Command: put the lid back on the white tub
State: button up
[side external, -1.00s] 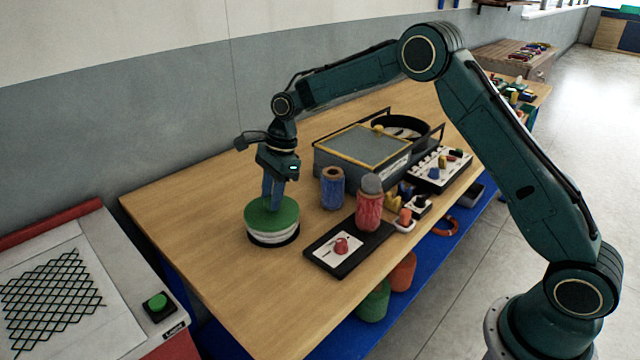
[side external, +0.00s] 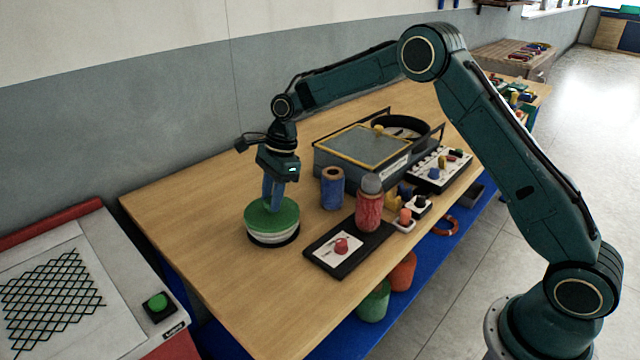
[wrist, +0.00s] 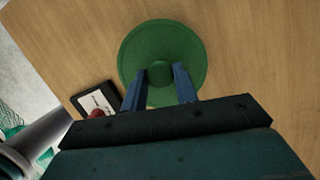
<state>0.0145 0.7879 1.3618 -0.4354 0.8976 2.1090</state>
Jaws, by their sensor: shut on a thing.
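The white tub (side external: 272,238) stands on the wooden table near its left end, with a dark base. The green round lid (side external: 288,217) lies over the tub's top and looks level; I cannot tell whether it is fully seated. In the wrist view the lid (wrist: 190,50) is a green disc with a round knob (wrist: 160,73) at its middle. My gripper (side external: 272,205) points down over the lid. Its blue fingers, also in the wrist view (wrist: 160,80), are shut on the lid's knob. The tub is hidden under the lid in the wrist view.
A grey bin (side external: 350,165) stands behind. The table (side external: 200,212) left of the tub is clear.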

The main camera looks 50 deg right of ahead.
dwell(0.8)
jog(key=o, duration=1)
jog(key=shift+o, duration=0.6)
jog(key=o, duration=0.4)
jog(key=shift+r, duration=3.5)
